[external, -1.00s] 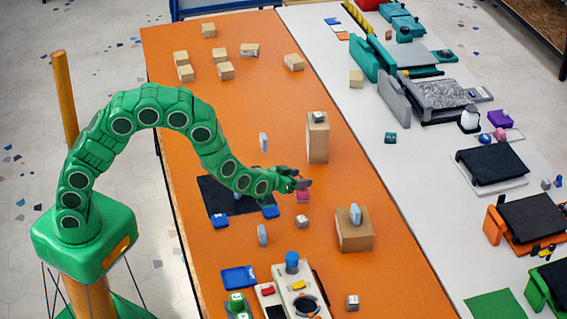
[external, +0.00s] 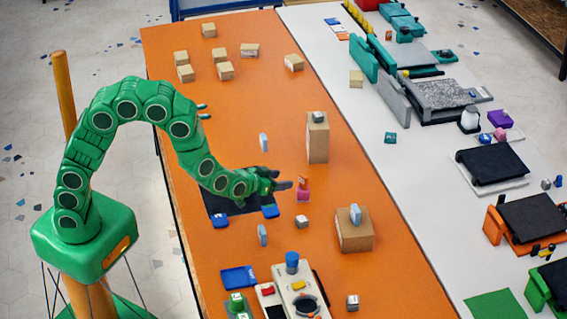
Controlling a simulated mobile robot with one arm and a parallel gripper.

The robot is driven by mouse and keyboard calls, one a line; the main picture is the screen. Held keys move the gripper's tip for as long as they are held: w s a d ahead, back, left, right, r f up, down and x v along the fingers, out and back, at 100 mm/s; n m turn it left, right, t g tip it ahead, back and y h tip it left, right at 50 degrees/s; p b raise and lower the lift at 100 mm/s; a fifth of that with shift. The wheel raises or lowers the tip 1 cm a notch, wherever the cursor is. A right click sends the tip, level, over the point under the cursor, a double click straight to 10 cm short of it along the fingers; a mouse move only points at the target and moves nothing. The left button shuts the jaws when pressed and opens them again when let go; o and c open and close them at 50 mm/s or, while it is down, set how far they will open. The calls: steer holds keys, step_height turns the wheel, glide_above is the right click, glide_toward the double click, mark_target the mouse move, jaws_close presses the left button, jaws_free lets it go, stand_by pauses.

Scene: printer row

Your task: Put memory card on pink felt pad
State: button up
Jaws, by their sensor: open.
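My gripper (external: 283,185) is open above the orange table, just left of a small magenta block (external: 303,196). A small orange-red piece (external: 303,182) shows at the block's upper edge; I cannot tell whether it rests on it. The gripper looks empty and apart from both. I cannot tell for sure which small piece is the memory card. Small blue pieces (external: 270,211) lie at the edge of a black mat (external: 238,206), which my arm partly hides.
A tall cardboard box (external: 317,140) stands behind the gripper, and a lower box (external: 354,237) with a pale blue piece on it stands front right. A beige device (external: 290,298) is at the front. Several small boxes sit at the back. Printers line the white counter.

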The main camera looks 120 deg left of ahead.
steer(key=shift+v, duration=1.75)
steer(key=w+d+r+m+t+h, duration=0.1)
steer(key=w+d+r+m+h, duration=0.15)
steer(key=d, duration=0.55)
steer(key=w+d+r+m+t+h, duration=0.1)
steer(key=d+h, duration=0.2)
steer(key=d, duration=0.4)
steer(key=w+d+r+m+h, duration=0.1)
steer(key=w+d+h, duration=0.15)
steer(key=d, duration=0.55)
steer(key=s+d+r+m+h, duration=0.3)
steer(key=s+d, duration=0.2)
steer(key=d, duration=0.5)
steer(key=s+d+r+m+g+h, duration=0.2)
steer(key=s+d+g, duration=0.1)
steer(key=s+d, duration=0.4)
steer(key=s+d+r+m+g, duration=0.1)
steer(key=s+r+m+g, duration=0.1)
steer(key=s, duration=1)
steer(key=s+d+r+m+g, duration=0.2)
steer(key=s+r+g, duration=0.1)
steer(key=s, duration=0.9)
steer(key=shift+d+g+y, duration=0.3)
steer(key=shift+g, duration=0.2)
